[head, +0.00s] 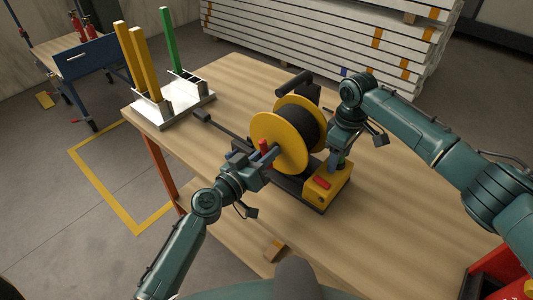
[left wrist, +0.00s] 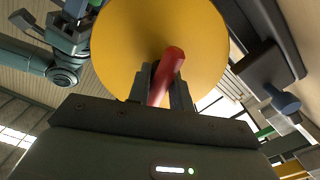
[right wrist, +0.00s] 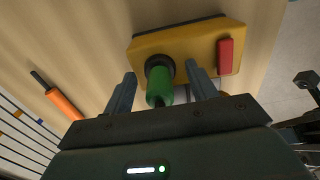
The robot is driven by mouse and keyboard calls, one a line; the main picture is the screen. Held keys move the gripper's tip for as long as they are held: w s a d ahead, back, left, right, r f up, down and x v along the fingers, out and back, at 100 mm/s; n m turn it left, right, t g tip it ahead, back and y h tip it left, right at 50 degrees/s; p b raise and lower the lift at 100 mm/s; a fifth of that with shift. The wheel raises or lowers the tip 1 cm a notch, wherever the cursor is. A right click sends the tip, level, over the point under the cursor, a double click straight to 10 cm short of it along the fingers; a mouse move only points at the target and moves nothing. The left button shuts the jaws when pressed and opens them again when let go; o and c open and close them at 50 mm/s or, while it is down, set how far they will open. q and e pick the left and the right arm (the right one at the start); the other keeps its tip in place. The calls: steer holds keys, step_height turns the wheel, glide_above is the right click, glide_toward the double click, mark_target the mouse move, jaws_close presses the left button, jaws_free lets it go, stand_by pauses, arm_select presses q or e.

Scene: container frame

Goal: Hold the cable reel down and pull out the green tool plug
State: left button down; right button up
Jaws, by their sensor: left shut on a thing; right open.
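The cable reel (head: 282,150) stands on the wooden workbench, with yellow flanges and a dark drum. My left gripper (head: 264,158) is shut on the red handle (left wrist: 167,72) in front of the reel's yellow disc (left wrist: 125,35). The yellow socket box (head: 338,186) sits at the reel's lower right and carries a red switch (right wrist: 225,56). The green tool plug (right wrist: 159,88) sits in a dark round socket on this box. My right gripper (right wrist: 160,74) is open, with one finger on either side of the plug. In the head view the gripper mostly hides the plug.
A white rack (head: 175,103) with yellow and green posts stands at the bench's far left. An orange-handled tool (right wrist: 64,103) lies on the bench in the right wrist view. Bare wood (head: 395,210) lies right of the box. Stacked white panels (head: 330,35) stand behind.

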stand_by(0.4)
jaws_close()
steer(key=shift+r, duration=3)
